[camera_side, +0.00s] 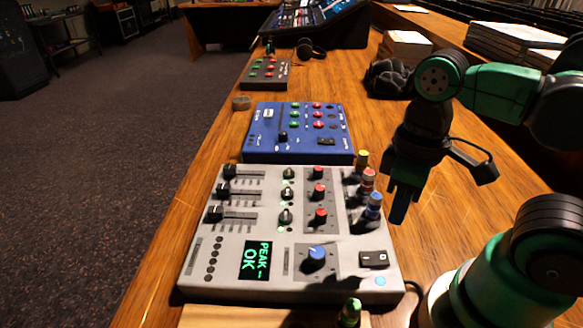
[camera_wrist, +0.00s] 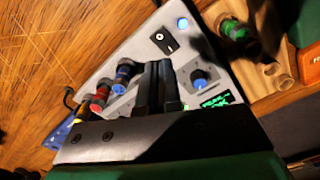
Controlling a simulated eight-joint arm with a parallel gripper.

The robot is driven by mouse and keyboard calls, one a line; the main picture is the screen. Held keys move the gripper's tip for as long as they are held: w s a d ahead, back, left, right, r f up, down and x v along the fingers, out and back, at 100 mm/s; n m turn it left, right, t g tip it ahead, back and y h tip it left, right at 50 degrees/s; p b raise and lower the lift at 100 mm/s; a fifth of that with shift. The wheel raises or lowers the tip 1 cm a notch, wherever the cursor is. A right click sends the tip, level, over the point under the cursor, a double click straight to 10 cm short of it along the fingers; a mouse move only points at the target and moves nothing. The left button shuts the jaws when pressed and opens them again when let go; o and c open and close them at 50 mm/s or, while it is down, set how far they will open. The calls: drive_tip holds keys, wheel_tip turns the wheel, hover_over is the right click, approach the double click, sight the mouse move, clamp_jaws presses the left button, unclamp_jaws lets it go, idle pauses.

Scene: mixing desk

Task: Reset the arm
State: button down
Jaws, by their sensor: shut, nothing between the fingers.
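My gripper (camera_side: 398,218) points down, just right of the white mixer (camera_side: 220,275), near its right edge. In the wrist view my gripper (camera_wrist: 157,66) shows two dark fingers lying together with nothing between them, in front of the mixer panel. A yellow plug (camera_side: 362,159), a red plug (camera_side: 368,179) and a blue plug (camera_side: 374,203) stand along the mixer's upper right edge, left of the gripper. The red plug (camera_wrist: 101,96) and blue plug (camera_wrist: 123,74) also show in the wrist view. The mixer's screen (camera_side: 256,259) reads "PEAK OK".
A green plug (camera_side: 350,312) stands in a wooden holder (camera_side: 230,317) at the front. A blue mixer (camera_side: 250,145) and a smaller grey box (camera_side: 265,73) lie behind. The desk right of the mixer has bare wood.

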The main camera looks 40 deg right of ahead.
drive_tip(key=shift+r, duration=0.45)
drive_tip(key=w+d+m+t, duration=0.1)
drive_tip(key=w+m+t, duration=0.2)
drive_tip(key=w+t, duration=0.4)
drive_tip(key=w, duration=0.4)
drive_tip(key=shift+d, duration=0.35)
